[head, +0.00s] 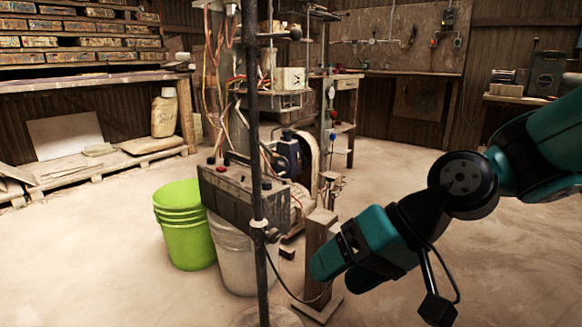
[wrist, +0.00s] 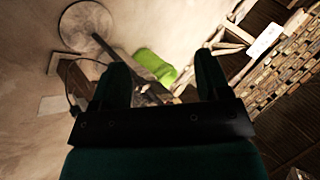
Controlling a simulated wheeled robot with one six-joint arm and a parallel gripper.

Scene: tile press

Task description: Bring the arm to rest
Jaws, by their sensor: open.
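My arm reaches in from the right side of the head view, and my gripper (head: 325,268) hangs at its lower end, in front of a wooden post on a base. In the wrist view my gripper (wrist: 160,80) shows two teal fingers spread apart, with nothing held between them. The tile press (head: 240,195), with its dark control box, cables and tall pole, stands left of my gripper. Whether my gripper touches the post cannot be told.
A green bucket (head: 184,225) and a pale bucket (head: 232,255) stand left of the pole (head: 255,130). The wooden post (head: 318,240) stands close to my gripper. Shelves of tiles (head: 80,30) line the back left. The floor at left front is clear.

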